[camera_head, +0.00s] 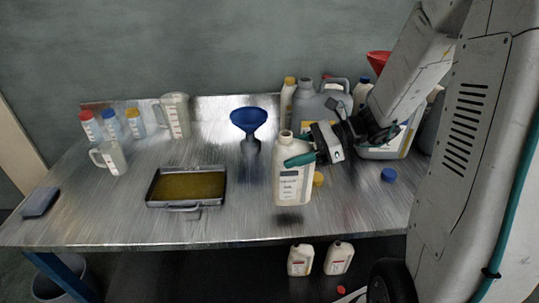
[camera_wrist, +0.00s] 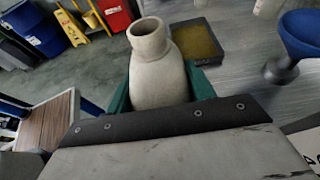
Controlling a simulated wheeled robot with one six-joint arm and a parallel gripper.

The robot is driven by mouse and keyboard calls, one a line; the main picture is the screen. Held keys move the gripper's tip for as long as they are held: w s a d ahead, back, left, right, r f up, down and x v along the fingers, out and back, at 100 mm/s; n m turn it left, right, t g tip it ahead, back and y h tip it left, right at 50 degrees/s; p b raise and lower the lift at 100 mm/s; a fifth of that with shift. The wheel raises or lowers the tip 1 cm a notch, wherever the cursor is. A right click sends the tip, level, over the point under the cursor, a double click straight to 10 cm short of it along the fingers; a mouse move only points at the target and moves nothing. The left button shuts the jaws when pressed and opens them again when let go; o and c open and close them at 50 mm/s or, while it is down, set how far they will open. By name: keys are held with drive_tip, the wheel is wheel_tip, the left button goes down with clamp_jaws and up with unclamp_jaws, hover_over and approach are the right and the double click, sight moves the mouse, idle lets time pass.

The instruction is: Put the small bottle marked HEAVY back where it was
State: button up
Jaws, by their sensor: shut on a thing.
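My gripper (camera_head: 300,160) is shut on a cream bottle (camera_head: 291,184) with an open, uncapped neck. The bottle is upright, with a dark shadow on the bench below it, so it seems held a little above the bench near the front edge. Its white label faces the head camera, but the print is too small to read as HEAVY. In the wrist view the bottle (camera_wrist: 157,75) stands between the teal fingers. Two similar cream bottles, a left one (camera_head: 300,260) and a right one (camera_head: 338,258), stand below the bench top.
The metal bench (camera_head: 235,228) holds an oil tray (camera_head: 165,203), a blue funnel (camera_head: 248,123), jugs and several small capped bottles at left. Large grey canisters (camera_head: 318,104) stand behind my gripper. A yellow cap (camera_head: 318,179) and a blue cap (camera_head: 388,175) lie on the bench.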

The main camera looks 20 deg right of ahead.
drive_tip(key=w+a+f, duration=0.3)
drive_tip(key=w+f, duration=0.1)
drive_tip(key=w, duration=0.5)
drive_tip(key=shift+w+f, duration=0.25)
drive_tip(key=shift+w, duration=0.15)
drive_tip(key=o, duration=1.5)
drive_tip(key=shift+f, duration=0.1)
drive_tip(key=shift+c, duration=0.2)
